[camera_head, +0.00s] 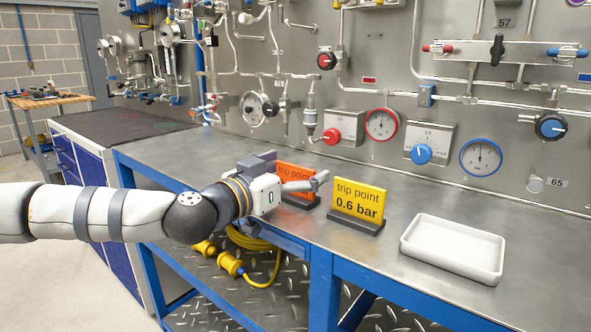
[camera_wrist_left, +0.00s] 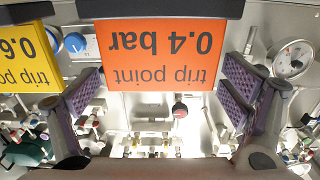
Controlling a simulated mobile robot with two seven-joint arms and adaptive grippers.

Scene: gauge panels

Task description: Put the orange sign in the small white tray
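The orange sign (camera_head: 297,171) reads "trip point" and stands upright in a dark base on the metal bench, partly hidden behind my left gripper (camera_head: 292,174). In the left wrist view the orange sign (camera_wrist_left: 160,50) appears upside down and reads "0.4 bar". The open fingers of my left gripper (camera_wrist_left: 165,92) lie to either side of its lower picture edge, with a visible gap on each side. The small white tray (camera_head: 453,248) is empty on the bench at the right. My right gripper is not in view.
A yellow sign (camera_head: 359,203) reading "0.6 bar" stands between the orange sign and the tray. The gauge panel (camera_head: 400,90) with knobs and pipes rises behind the bench. Bare bench top (camera_head: 350,270) lies in front of the yellow sign.

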